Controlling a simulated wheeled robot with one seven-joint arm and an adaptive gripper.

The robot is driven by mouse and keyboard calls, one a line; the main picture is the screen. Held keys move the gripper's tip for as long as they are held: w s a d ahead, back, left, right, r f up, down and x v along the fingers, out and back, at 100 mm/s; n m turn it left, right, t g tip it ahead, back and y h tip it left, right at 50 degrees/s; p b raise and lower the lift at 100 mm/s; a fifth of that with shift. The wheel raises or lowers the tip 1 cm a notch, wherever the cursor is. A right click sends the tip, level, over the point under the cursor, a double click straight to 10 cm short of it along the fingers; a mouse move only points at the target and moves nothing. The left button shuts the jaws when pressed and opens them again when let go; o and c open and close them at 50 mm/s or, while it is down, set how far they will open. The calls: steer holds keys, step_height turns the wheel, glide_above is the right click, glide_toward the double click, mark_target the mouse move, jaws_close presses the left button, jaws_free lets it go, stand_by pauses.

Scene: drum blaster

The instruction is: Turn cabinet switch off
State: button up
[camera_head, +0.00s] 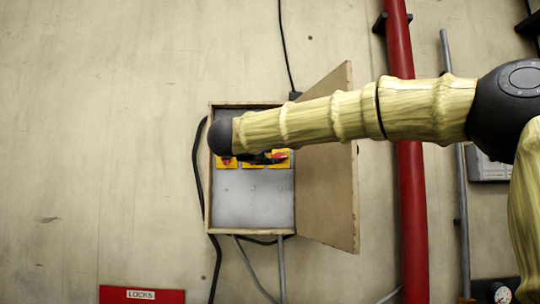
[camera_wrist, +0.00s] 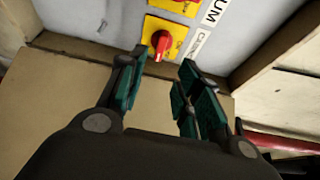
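The open wall cabinet (camera_head: 250,205) has a wooden frame and a grey panel. Yellow plates with red knobs sit in a row on the panel; the left one (camera_head: 227,162) and the right one (camera_head: 281,158) show past my arm. My gripper (camera_head: 264,158) is in front of this row, partly hidden by my wrist. In the wrist view my gripper (camera_wrist: 158,63) is open and empty. A red rotary switch (camera_wrist: 160,43) on a yellow plate lies just beyond the gap between the fingertips; contact cannot be told. A second switch (camera_wrist: 178,5) is cut by the top edge.
The wooden cabinet door (camera_head: 330,195) stands open to the right, under my forearm. A red pipe (camera_head: 410,220) and a grey pipe (camera_head: 463,240) run farther right. Black cables (camera_head: 198,165) run beside the cabinet. White labels (camera_wrist: 198,44) flank the switches.

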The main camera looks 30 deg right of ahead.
steer(key=shift+v, duration=1.25)
steer(key=shift+a+r, duration=0.1)
steer(key=shift+a, duration=0.05)
steer(key=shift+w, duration=0.1)
